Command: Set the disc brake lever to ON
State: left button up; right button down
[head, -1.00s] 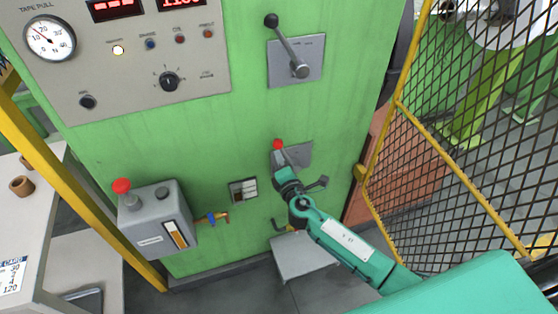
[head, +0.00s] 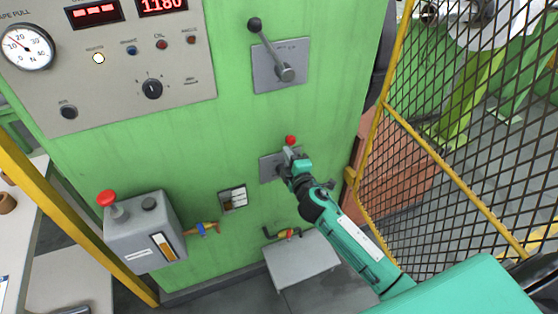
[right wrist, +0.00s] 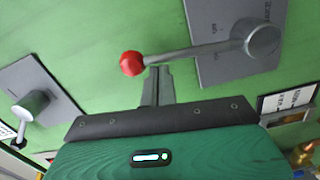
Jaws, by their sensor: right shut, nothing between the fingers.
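A lever with a red ball knob (head: 290,140) sits on a grey plate (head: 268,168) low on the green cabinet. In the right wrist view its red knob (right wrist: 131,63) is at the left end of a grey arm that runs right to a round hub (right wrist: 262,40). The plate's lettering is too small to read surely. My right gripper (head: 291,153) is shut and empty, right at the lever. In the right wrist view its fingertips (right wrist: 157,72) meet the lever arm beside the knob and appear to touch it. My left gripper is not in view.
A black-knobbed lever (head: 270,50) is higher on the cabinet. A grey box with a red button (head: 107,198) is at left. A yellow-framed mesh guard (head: 450,130) stands right of my arm. A small grey step (head: 302,260) is below.

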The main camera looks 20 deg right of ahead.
jog(key=shift+d+f+m, duration=0.15)
jog(key=shift+d+m, duration=0.8)
jog(key=shift+d, duration=0.05)
jog(key=shift+d+f+m, duration=0.1)
jog(key=shift+d+m, duration=0.85)
jog(key=shift+d, duration=0.05)
jog(key=shift+w, duration=0.1)
